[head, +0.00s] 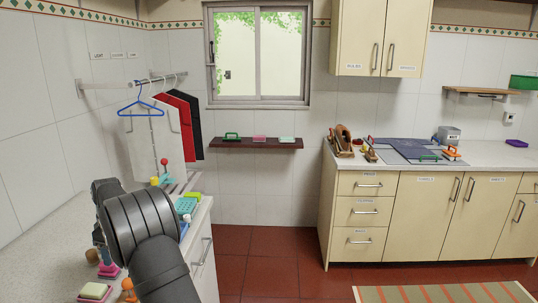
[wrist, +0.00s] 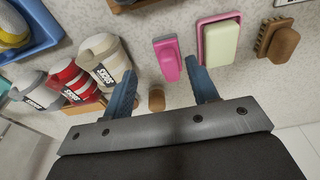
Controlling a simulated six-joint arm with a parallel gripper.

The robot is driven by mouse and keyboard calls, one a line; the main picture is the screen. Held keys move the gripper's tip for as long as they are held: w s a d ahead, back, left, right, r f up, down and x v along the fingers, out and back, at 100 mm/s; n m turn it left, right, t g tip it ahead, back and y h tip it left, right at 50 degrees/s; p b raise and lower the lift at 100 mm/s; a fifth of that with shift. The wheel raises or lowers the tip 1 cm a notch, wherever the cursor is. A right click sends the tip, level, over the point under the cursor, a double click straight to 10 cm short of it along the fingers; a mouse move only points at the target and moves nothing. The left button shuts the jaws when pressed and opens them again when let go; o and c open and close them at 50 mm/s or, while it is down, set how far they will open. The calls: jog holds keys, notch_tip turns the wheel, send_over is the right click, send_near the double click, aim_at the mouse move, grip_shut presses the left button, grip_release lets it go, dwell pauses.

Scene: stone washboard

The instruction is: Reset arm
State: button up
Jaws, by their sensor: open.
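My gripper (wrist: 165,88) shows in the wrist view as two blue fingers spread apart with nothing held between them. A small brown round-topped object (wrist: 156,99) shows between the fingers, below them on the speckled counter. A pink-handled tool (wrist: 167,60) lies just beyond the fingertips. A pink dish (wrist: 203,43) with a cream bar (wrist: 222,42) lies to its right, and a brown brush (wrist: 277,40) farther right. In the head view my dark arm reaches over the left counter, and the gripper's fingers are hidden there.
Red (wrist: 72,82) and grey-white bottles (wrist: 116,68) crowd left of the fingers, with a blue tray (wrist: 48,35) beyond. In the head view, a blue hanger (head: 139,108) and hanging cloths (head: 181,125) are behind the arm.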

jog(key=d+r, duration=0.1)
jog(key=d, duration=0.1)
jog(key=w+d+r, duration=0.1)
jog(key=d+r, duration=0.1)
jog(key=w+d+r, duration=0.1)
jog(key=d, duration=0.2)
jog(key=shift+d+r, duration=0.1)
jog(key=shift+r, duration=0.15)
notch_tip(320, 180, up, 4)
jog(key=s+d, duration=0.1)
jog(key=d, duration=0.1)
jog(key=f, duration=0.5)
jog(key=shift+s+d+f, duration=0.1)
jog(key=shift+s+f, duration=0.05)
jog(key=shift+s, duration=0.05)
jog(key=shift+f, duration=0.35)
jog(key=o, duration=1)
jog(key=s+r+n+t+h, duration=0.1)
jog(key=s+r+n+t, duration=0.1)
jog(key=s+r+n, duration=0.5)
jog(key=s+r+n+t+h, duration=0.15)
jog(key=s+r+n, duration=0.25)
jog(key=s+n, duration=0.6)
jog(key=shift+n+t+y, duration=0.25)
jog(key=shift+n+t, duration=0.1)
jog(key=shift+n, duration=0.15)
jog(key=x, duration=0.7)
jog(key=w+x, duration=0.1)
jog(key=x, duration=0.2)
jog(key=shift+f, duration=0.2)
